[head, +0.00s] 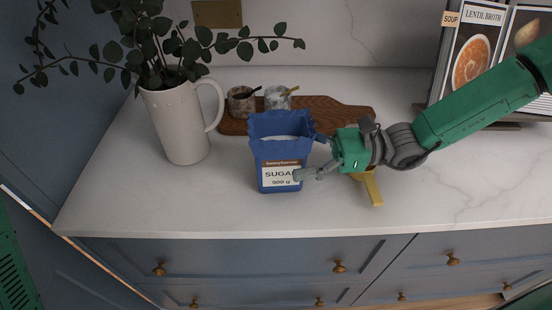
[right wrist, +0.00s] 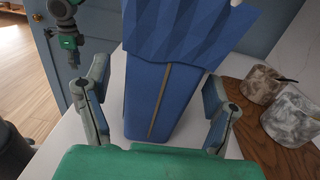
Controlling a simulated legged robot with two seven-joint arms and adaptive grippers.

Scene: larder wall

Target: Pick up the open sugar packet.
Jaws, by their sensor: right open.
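The open sugar packet (head: 279,152) is blue with a jagged open top, pale contents and a white label; it stands upright on the counter. It fills the middle of the right wrist view (right wrist: 155,95), its narrow side with a tan seam facing me. My right gripper (head: 306,156) is at the packet's right side. Its open fingers (right wrist: 160,105) lie on either side of the packet; a gap shows by each finger, and contact is not clear. Part of a green and grey arm, likely my left, shows in the right wrist view; its fingers are not visible.
A white jug (head: 174,122) with leafy stems stands left of the packet. Behind are a wooden board (head: 335,115) and two stone pots (head: 241,101). A brass-coloured object (head: 373,188) lies partly under my right wrist. Books (head: 473,60) stand back right. The front counter is clear.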

